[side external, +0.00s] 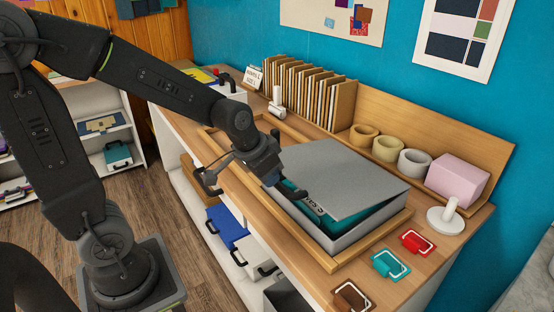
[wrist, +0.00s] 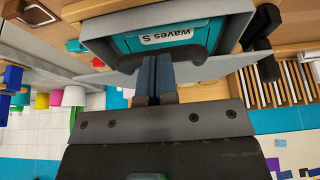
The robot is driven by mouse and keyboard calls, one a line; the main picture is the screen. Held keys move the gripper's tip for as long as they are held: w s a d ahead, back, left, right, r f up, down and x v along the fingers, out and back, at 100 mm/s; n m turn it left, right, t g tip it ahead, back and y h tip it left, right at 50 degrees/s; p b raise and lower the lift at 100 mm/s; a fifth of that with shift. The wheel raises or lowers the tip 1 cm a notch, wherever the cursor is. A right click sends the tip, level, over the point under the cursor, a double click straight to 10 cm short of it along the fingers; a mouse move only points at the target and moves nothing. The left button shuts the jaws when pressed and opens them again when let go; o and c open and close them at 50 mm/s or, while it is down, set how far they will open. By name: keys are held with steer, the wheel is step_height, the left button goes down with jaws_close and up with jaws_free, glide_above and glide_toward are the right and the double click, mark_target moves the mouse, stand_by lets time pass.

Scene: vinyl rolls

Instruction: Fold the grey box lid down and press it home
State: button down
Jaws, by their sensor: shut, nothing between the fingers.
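The grey box (side external: 345,240) sits in a shallow wooden tray on the bench. Its grey lid (side external: 345,175) is partly folded down, tilted with a gap along the front and left. A teal case (side external: 318,212) labelled "waves S" lies inside and shows through the gap; it also shows in the wrist view (wrist: 168,38). My gripper (side external: 292,187) is at the lid's left edge, by the gap. In the wrist view its fingers (wrist: 154,62) are shut and empty, in front of the case opening. The lid shows there as a thin grey strip (wrist: 95,78). I cannot tell whether the fingers touch it.
The wooden tray rim (side external: 365,246) surrounds the box. Upright sleeves (side external: 305,92), several tape rolls (side external: 388,148) and a pink block (side external: 457,180) stand behind. A white-handled tool (side external: 446,216) is at the right. Red (side external: 417,243), teal (side external: 390,264) and brown (side external: 352,296) items lie in front.

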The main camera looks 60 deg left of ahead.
steer(key=s+r, duration=1)
steer(key=shift+s, duration=0.2)
stand_by(0.4)
steer(key=shift+t, duration=0.4)
steer(key=d, duration=0.1)
steer(key=s+d+f, duration=0.1)
steer(key=s+d, duration=0.1)
steer(key=shift+s+d+f, duration=0.15)
steer(key=shift+s+f, duration=0.05)
steer(key=shift+f, duration=0.15)
steer(key=c, duration=1.8)
jaws_free()
steer(key=shift+w, duration=0.1)
